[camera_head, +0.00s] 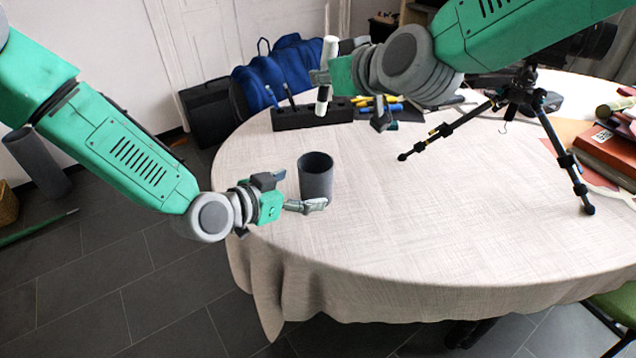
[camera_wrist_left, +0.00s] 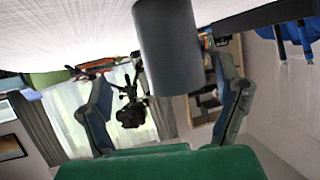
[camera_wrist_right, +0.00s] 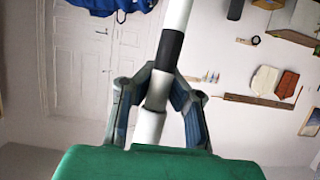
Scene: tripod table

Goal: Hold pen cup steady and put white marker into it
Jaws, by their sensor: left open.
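The dark grey pen cup (camera_head: 316,178) stands upright on the table near its left edge. My left gripper (camera_head: 299,190) is open beside it, with a finger low along the cup's near side. In the left wrist view the cup (camera_wrist_left: 168,50) is between the spread fingers (camera_wrist_left: 165,105), with a clear gap on the left. My right gripper (camera_head: 325,78) is shut on the white marker (camera_head: 329,50), holding it nearly upright above the table, behind and above the cup. In the right wrist view the marker (camera_wrist_right: 177,15), with a black band, is between the fingertips (camera_wrist_right: 158,85).
A black holder block (camera_head: 290,117) with pens stands at the table's back left, beside yellow markers (camera_head: 385,105). A black tripod (camera_head: 525,95) stands at the right. Books (camera_head: 610,150) lie at the right edge. The front middle of the cream tablecloth (camera_head: 430,220) is clear.

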